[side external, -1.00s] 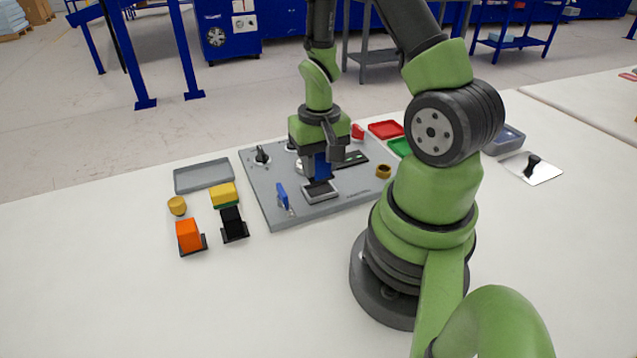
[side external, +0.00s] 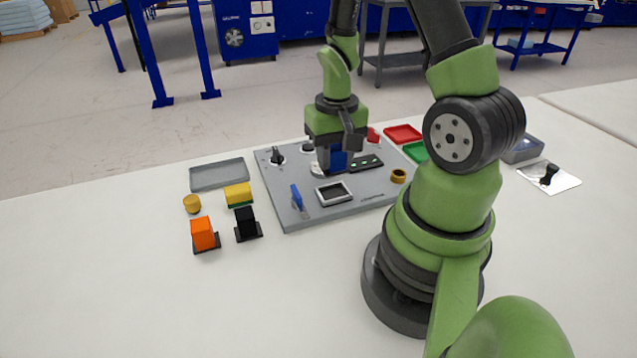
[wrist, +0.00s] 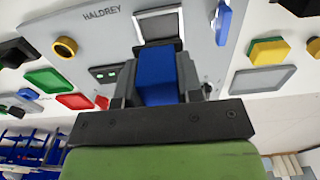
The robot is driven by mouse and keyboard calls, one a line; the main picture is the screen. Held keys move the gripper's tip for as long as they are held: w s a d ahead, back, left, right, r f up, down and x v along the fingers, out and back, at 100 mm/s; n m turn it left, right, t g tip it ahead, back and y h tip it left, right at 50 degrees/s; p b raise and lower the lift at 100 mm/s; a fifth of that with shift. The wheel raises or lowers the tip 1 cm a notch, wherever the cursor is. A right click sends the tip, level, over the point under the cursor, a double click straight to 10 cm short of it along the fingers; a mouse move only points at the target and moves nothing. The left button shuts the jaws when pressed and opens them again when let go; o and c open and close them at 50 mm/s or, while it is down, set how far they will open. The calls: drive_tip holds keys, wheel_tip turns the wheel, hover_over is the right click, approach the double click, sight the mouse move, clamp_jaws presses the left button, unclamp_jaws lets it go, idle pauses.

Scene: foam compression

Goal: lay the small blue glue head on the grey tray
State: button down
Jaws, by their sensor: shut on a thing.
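The small blue glue head (side external: 337,160) is gripped between my gripper's jaws and held above the grey panel, behind the square frame as seen from the side. It also shows in the wrist view (wrist: 157,75) as a blue block between the two dark fingers. My gripper (side external: 335,165) is shut on it and points down; the wrist view shows its fingers too (wrist: 158,90). The grey tray (side external: 219,175) lies on the white table left of the panel, empty, and appears at the right of the wrist view (wrist: 262,79).
The grey panel (side external: 345,208) carries a square frame (side external: 334,193), a blue lever (side external: 297,197) and a black knob (side external: 277,156). Near the tray stand a yellow cylinder (side external: 192,204), a yellow-green block (side external: 238,194), an orange block (side external: 203,233) and a black block (side external: 246,222).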

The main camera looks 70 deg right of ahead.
drive_tip(key=shift+w, duration=0.1)
drive_tip(key=w+d, duration=0.1)
drive_tip(key=w, duration=0.3)
drive_tip(key=w+d, duration=0.1)
drive_tip(key=w, duration=0.4)
drive_tip(key=w+d, duration=0.1)
drive_tip(key=w, duration=0.3)
drive_tip(key=shift+w+d+f, duration=0.15)
drive_tip(key=shift+w+f, duration=0.05)
drive_tip(key=shift+w, duration=0.15)
drive_tip(key=r, duration=0.2)
hover_over(233, 174)
wheel_tip(233, 174, down, 10)
drive_tip(key=shift+r, duration=0.15)
drive_tip(key=c, duration=0.8)
unclamp_jaws()
